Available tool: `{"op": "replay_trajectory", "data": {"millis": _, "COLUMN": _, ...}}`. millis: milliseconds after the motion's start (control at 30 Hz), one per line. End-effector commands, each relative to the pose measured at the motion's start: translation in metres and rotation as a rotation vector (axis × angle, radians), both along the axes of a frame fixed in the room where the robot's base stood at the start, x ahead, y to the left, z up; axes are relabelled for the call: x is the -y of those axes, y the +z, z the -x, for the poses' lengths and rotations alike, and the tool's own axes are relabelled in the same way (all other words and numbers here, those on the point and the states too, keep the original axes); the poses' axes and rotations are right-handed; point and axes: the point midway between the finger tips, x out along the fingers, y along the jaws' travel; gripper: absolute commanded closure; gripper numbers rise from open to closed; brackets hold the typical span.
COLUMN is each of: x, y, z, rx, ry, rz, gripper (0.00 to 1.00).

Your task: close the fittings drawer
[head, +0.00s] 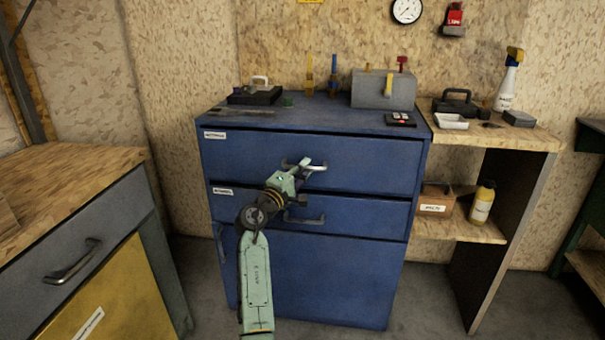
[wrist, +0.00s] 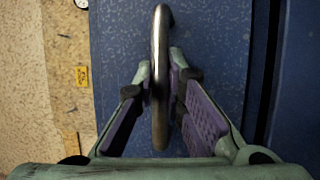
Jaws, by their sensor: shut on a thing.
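The blue cabinet (head: 310,280) stands in the middle of the head view. Its top drawer (head: 245,155) and the drawer below it (head: 385,217) both bear small white labels too small to read surely. The top drawer's front looks flush or nearly flush with the cabinet; a small gap is hard to tell. My gripper (head: 301,170) is at the top drawer's metal handle (head: 317,167). In the wrist view, the handle (wrist: 160,40) passes between the fingers of my gripper (wrist: 162,78), which is shut on it. My wrist partly hides the lower drawer's handle (head: 305,219).
A grey box (head: 383,90), a black case (head: 255,95) and upright tools stand on the cabinet top. A wooden shelf unit (head: 540,140) with a spray bottle (head: 508,85) is at the right. A workbench (head: 75,180) is at the left. Bare floor shows between bench and cabinet.

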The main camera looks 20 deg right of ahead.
Motion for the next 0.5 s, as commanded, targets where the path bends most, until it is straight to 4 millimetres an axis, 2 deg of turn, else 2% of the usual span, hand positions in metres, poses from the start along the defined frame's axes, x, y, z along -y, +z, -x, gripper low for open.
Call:
{"op": "replay_trajectory", "data": {"millis": 367, "x": -0.0002, "y": 0.0027, "z": -0.0034, "rx": 0.001, "ry": 0.010, "rz": 0.005, "gripper": 1.00}}
{"op": "replay_trajectory", "data": {"millis": 400, "x": -0.0003, "y": 0.0027, "z": -0.0034, "rx": 0.001, "ry": 0.010, "rz": 0.004, "gripper": 0.88}}
{"op": "replay_trajectory", "data": {"millis": 500, "x": -0.0001, "y": 0.0023, "z": -0.0030, "rx": 0.001, "ry": 0.008, "rz": 0.004, "gripper": 0.81}}
